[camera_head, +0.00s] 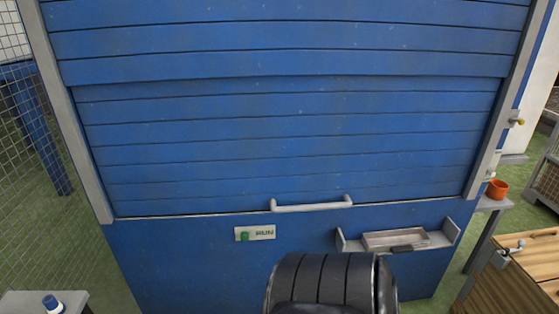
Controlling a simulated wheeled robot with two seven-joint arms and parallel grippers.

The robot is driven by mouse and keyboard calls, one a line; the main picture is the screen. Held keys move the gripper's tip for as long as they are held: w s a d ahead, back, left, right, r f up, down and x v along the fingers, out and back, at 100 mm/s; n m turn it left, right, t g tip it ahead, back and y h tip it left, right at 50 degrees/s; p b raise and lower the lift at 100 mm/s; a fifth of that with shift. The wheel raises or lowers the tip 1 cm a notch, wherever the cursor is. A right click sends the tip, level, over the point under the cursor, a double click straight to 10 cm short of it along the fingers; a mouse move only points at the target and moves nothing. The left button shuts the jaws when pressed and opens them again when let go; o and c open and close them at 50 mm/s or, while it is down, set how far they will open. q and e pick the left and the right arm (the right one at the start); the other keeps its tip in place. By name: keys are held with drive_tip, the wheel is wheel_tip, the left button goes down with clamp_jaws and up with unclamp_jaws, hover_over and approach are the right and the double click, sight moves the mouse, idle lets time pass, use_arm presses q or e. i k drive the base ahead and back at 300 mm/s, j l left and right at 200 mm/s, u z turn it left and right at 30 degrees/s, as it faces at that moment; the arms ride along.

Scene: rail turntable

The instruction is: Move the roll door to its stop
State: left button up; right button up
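The roll door (290,130) is made of blue horizontal slats and fills the upper middle of the head view. It runs between two grey side rails, the left rail (75,130) and the right rail (505,90). A white bar handle (312,205) is fixed at its lower edge. That lower edge meets the top of a blue lower panel (180,265), with no open gap showing. The door's top end is outside the picture. Neither of my grippers is in view, and nothing touches the handle.
A RUN plate with a green button (245,237) is on the lower panel. A shallow tray (395,239) juts out right of it. An orange cup (497,189) and a wooden box (515,275) stand right. Mesh fencing (30,140) is left; a blue-topped button (52,303) is lower left.

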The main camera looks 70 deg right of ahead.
sight(278, 144)
drive_tip(key=z, duration=2.55)
